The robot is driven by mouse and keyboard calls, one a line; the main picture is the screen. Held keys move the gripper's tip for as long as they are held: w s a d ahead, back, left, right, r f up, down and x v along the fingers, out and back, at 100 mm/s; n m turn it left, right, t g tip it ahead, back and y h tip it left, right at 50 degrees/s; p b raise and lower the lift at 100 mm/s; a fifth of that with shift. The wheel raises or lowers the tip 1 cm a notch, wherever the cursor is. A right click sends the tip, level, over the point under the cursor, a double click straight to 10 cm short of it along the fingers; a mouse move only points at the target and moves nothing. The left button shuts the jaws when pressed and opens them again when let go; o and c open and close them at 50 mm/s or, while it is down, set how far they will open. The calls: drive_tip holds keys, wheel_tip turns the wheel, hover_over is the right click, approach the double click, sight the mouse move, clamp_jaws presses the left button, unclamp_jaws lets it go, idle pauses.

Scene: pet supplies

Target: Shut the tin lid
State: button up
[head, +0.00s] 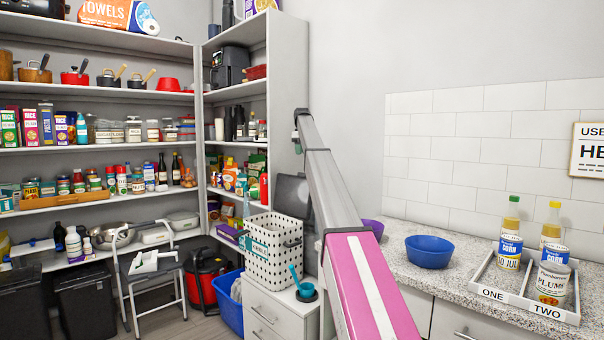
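No tin with a lid can be made out for certain. A dark grey tilted panel (293,192) stands up behind the white dotted basket on the low cabinet. It could be a raised lid, but its lower part is hidden by the basket and I cannot tell what it belongs to. My arm, grey with a pink section, rises from the bottom edge across the middle of the view. It passes just right of the panel and basket. No gripper fingers show.
The white dotted basket (272,243) and a teal scoop (295,277) in a cup are on the low white cabinet (277,318). On the right counter (450,268) are a blue bowl (429,252) and a tray (518,302) marked ONE and TWO, holding bottles and cans. A step stool (155,287) stands left.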

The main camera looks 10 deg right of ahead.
wheel_tip(320, 180, down, 11)
drive_tip(key=shift+r, duration=0.1)
idle(0.4)
clamp_jaws()
